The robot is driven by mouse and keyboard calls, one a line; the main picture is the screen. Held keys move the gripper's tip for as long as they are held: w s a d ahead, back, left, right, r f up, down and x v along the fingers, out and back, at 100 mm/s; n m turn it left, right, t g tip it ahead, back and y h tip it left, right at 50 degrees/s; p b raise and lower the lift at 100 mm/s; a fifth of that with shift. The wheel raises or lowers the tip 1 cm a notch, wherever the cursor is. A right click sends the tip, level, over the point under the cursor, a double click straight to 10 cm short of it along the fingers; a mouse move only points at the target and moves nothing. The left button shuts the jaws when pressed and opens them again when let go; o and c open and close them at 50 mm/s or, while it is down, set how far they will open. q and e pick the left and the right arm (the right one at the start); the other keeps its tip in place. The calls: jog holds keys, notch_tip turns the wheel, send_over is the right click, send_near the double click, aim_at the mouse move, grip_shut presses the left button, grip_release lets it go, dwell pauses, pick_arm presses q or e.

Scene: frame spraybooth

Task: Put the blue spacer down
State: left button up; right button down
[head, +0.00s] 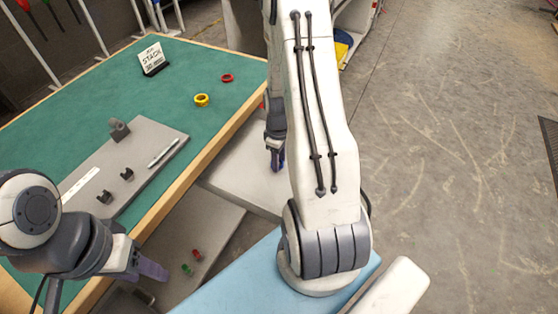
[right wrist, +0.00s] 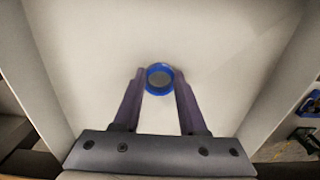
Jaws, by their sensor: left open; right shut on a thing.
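The blue spacer (right wrist: 160,92) is a ring seen in the right wrist view, between the tips of my right gripper (right wrist: 159,80). The gripper is shut on it, with a pale flat surface behind it. In the head view my right gripper (head: 276,160) points down over a light grey surface beyond the table's wooden edge; I cannot make out the spacer there. How far it is above the surface is not clear. My left gripper (head: 150,270) is open and empty by the table's front edge.
A yellow ring (head: 202,100) and a red ring (head: 227,78) lie on the green table (head: 100,85), near a "STACK" sign (head: 152,60). A grey board (head: 150,135) holds small brackets and a pen-like item. Small red and green pieces (head: 197,255) lie on a lower grey surface.

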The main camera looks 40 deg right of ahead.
jog(key=shift+f, duration=0.3)
jog(key=shift+f, duration=0.15)
jog(key=shift+c, duration=2.3)
grip_release()
